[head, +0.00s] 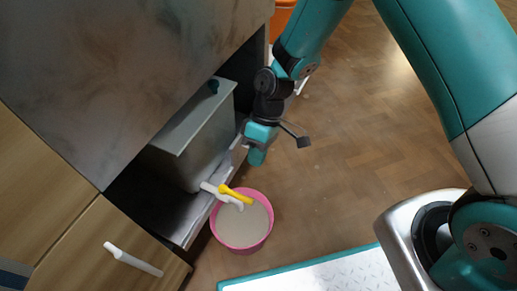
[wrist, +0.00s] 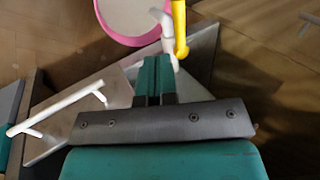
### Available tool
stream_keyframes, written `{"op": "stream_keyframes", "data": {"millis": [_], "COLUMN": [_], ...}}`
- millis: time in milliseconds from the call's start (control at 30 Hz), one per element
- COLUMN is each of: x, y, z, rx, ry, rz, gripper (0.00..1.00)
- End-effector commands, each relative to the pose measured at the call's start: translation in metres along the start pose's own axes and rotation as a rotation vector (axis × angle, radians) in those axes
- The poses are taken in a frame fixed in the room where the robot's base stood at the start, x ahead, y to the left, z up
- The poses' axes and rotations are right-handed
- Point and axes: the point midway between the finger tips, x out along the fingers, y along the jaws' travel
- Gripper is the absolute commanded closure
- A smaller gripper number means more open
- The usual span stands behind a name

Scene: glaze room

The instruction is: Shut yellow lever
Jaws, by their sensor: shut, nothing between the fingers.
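The yellow lever (head: 235,195) sits on a white tap (head: 212,188) at the lower front of a grey metal tank. In the head view the lever points out over a pink bucket (head: 267,215) with pale contents. In the wrist view the yellow lever (wrist: 180,28) stands at the top, just beyond the fingertips, beside the white spout (wrist: 166,32). My gripper (head: 256,158) is shut and empty, above the lever in the head picture and apart from it. Its closed fingers (wrist: 154,62) show in the wrist view. Whether liquid flows from the spout cannot be told.
The grey tank (head: 195,135) stands on a shelf under a metal counter (head: 130,60). A wooden cabinet front with a white handle (head: 133,259) is at lower left. The wooden floor right of the bucket is clear.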

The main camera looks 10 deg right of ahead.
Motion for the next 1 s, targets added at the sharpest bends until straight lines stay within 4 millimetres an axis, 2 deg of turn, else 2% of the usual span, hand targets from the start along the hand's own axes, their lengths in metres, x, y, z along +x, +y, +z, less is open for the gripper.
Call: {"op": "stream_keyframes", "data": {"millis": [33, 200, 400, 1000], "x": [0.018, 0.051, 0.073, 0.079], "y": [0.002, 0.002, -0.012, -0.021], "z": [0.0, 0.0, 0.0, -0.002], "rx": [-0.001, -0.001, -0.001, 0.0], "ry": [-0.003, -0.002, -0.001, 0.0], "rz": [-0.001, 0.0, 0.0, 0.001], "gripper": [1.0, 1.0, 1.0, 1.0]}}
